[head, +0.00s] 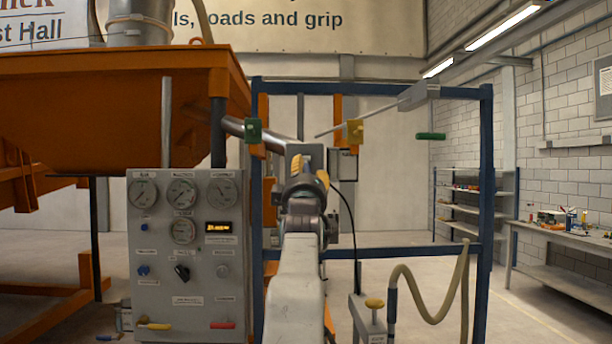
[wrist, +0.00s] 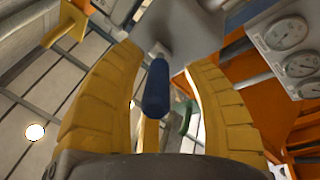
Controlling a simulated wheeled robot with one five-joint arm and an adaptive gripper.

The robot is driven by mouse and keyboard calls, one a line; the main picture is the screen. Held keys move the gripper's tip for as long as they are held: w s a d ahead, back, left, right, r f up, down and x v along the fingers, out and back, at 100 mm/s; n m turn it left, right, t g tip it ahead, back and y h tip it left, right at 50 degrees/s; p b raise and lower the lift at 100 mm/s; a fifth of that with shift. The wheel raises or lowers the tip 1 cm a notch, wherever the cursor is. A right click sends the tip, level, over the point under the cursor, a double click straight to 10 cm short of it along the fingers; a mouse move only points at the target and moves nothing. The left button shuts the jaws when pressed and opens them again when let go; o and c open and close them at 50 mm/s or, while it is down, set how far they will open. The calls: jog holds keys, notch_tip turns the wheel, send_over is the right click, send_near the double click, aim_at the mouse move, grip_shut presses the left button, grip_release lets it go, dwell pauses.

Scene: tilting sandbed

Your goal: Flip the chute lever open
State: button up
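My gripper (head: 310,173) is in front of the blue frame in the head view, to the right of the gauge panel. In the wrist view its two yellow fingers (wrist: 157,85) are spread apart. A dark blue handle (wrist: 157,90), which looks like the lever's grip, shows between them with gaps on both sides. It stands out from a grey plate (wrist: 185,30). I cannot tell how deep the handle sits between the fingers. In the head view the handle is hidden by my gripper, and a grey box (head: 305,149) shows just behind it.
The gauge panel (head: 184,250) stands close on the left, below an orange hopper (head: 110,110). The blue frame (head: 486,200) carries a green block (head: 253,130), a yellow block (head: 355,131) and a slanted grey rod (head: 365,117). A hose (head: 430,318) hangs at lower right.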

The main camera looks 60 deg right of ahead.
jog(key=shift+a, duration=0.1)
jog(key=v, duration=1.2)
dwell(0.4)
dwell(0.9)
